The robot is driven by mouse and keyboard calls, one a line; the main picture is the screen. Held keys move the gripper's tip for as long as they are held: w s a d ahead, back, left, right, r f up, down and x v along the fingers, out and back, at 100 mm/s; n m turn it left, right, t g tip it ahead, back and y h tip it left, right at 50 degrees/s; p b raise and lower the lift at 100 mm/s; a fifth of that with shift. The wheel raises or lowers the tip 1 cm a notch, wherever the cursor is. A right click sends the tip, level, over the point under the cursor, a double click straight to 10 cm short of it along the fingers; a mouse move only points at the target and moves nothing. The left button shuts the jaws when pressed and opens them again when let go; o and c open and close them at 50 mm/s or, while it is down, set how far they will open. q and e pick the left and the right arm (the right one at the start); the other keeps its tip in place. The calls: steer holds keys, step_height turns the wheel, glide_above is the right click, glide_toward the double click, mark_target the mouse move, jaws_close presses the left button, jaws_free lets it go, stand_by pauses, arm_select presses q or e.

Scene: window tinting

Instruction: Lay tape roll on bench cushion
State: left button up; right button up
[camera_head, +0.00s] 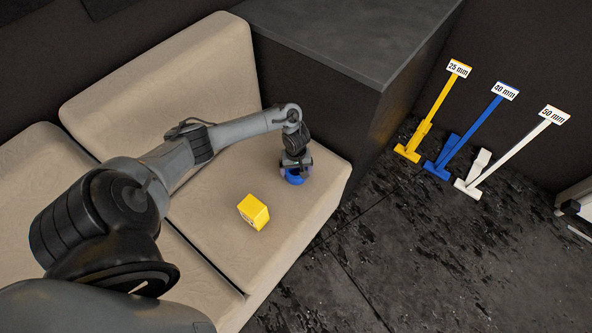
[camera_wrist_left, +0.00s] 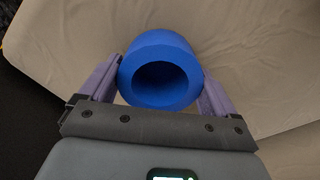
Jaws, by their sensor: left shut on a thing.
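A blue tape roll (camera_wrist_left: 160,48) is between the two fingers of my left gripper (camera_wrist_left: 160,85) in the left wrist view, with its hollow end facing the camera. In the head view the roll (camera_head: 294,180) shows as a small blue shape under my left gripper (camera_head: 296,168). The gripper is shut on it, low over the beige bench cushion (camera_head: 290,215). I cannot tell whether the roll touches the cushion. My right gripper is not in view.
A yellow block (camera_head: 254,212) lies on the cushion nearby. A dark cabinet (camera_head: 350,45) stands beside the bench. Yellow (camera_head: 432,110), blue (camera_head: 470,130) and white (camera_head: 510,150) labelled stands are on the dark floor at right. The cushion around the block is clear.

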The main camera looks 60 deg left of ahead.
arm_select(q)
steer(key=shift+f, duration=0.1)
steer(key=o, duration=0.8)
